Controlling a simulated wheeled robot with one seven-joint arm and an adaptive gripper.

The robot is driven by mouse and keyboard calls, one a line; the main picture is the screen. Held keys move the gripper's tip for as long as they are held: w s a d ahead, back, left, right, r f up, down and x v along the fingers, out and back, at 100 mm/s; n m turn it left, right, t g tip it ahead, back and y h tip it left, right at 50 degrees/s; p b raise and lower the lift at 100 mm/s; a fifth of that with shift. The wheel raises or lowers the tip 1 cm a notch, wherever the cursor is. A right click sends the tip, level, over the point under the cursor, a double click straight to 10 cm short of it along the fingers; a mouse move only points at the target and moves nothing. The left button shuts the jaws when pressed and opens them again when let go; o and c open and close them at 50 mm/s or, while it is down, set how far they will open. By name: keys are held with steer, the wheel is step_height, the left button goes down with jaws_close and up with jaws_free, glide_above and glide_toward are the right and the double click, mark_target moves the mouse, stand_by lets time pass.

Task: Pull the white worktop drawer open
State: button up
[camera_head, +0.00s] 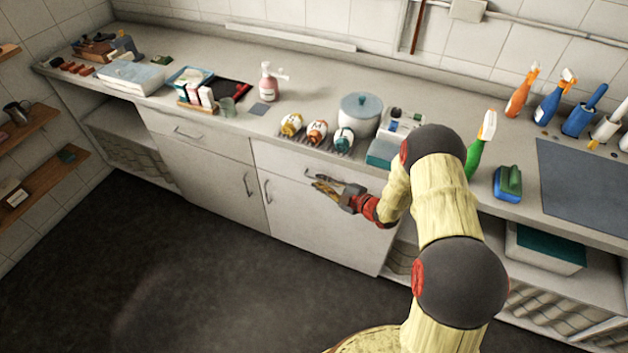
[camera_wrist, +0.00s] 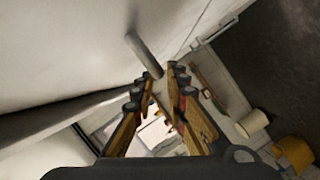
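The white worktop drawer (camera_head: 275,157) is the right one of two drawers under the counter, and its front looks flush with the cabinet. Its grey bar handle (camera_head: 312,173) is partly hidden by my gripper. My gripper (camera_head: 322,186) is at this handle, in front of the cabinet. In the wrist view the handle (camera_wrist: 144,54) runs down to the fingertips of my gripper (camera_wrist: 165,82). The fingers are apart, with the near end of the handle at the gap. I cannot tell whether they touch it.
A second drawer (camera_head: 200,135) is at the left, above a cupboard door. A door (camera_head: 310,220) with an upright handle is below my gripper. Jars (camera_head: 317,131), a pot (camera_head: 360,112) and bottles stand on the counter above. The dark floor (camera_head: 200,290) in front is clear.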

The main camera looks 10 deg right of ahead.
mark_target(314, 178)
steer(key=shift+b+x, duration=0.3)
steer(key=shift+x, duration=1.6)
steer(key=shift+c, duration=0.3)
jaws_close()
steer(key=shift+s+a+f, duration=0.1)
